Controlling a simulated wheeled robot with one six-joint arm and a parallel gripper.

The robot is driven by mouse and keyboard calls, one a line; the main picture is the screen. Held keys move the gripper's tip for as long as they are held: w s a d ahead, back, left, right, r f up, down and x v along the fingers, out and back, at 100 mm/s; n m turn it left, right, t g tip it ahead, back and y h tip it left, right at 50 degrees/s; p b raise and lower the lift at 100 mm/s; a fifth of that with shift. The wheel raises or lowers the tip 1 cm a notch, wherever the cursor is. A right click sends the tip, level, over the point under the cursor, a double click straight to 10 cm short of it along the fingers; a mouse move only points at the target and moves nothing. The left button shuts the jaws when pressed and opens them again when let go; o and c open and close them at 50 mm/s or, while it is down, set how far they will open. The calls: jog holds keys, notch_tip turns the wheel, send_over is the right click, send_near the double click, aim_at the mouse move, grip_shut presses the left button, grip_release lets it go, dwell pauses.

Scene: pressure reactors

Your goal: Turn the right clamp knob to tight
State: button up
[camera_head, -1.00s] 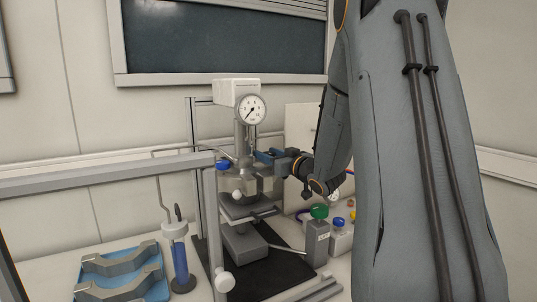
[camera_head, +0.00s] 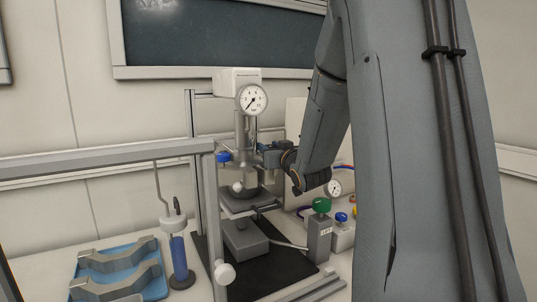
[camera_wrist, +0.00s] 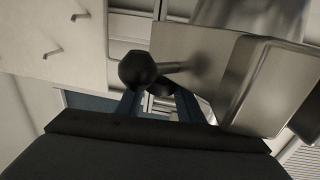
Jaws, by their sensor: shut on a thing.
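The reactor (camera_head: 245,128) stands on a metal frame, with a round gauge (camera_head: 252,99) on its upper part. My gripper (camera_head: 268,148) is at the right side of the reactor's clamp, at about the height of the blue knob (camera_head: 223,157) on the left side. In the wrist view, the blue fingers of my gripper (camera_wrist: 157,104) are shut around a dark rounded part, the right clamp knob (camera_wrist: 163,87). It is mostly hidden, and its turn angle cannot be told. A black faceted knob (camera_wrist: 138,68) on a metal shaft partly covers it.
A blue tray (camera_head: 78,291) with grey metal parts lies at the lower left, beside a blue-filled cylinder (camera_head: 180,258). A block with a green knob (camera_head: 321,204) stands at the right. A grey rail (camera_head: 95,165) crosses the left front.

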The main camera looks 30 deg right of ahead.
jog(key=shift+a+m+g+h+b, duration=0.1)
jog(key=shift+m+g+h+b, duration=0.4)
jog(key=shift+m+h+b, duration=1.2)
jog(key=shift+h+b, duration=0.35)
jog(key=shift+h, duration=0.35)
jog(key=o, duration=0.8)
jog(key=shift+s, duration=0.15)
jog(key=shift+b+v, duration=0.7)
jog(key=shift+v, duration=3.1)
jog(key=shift+r, duration=0.1)
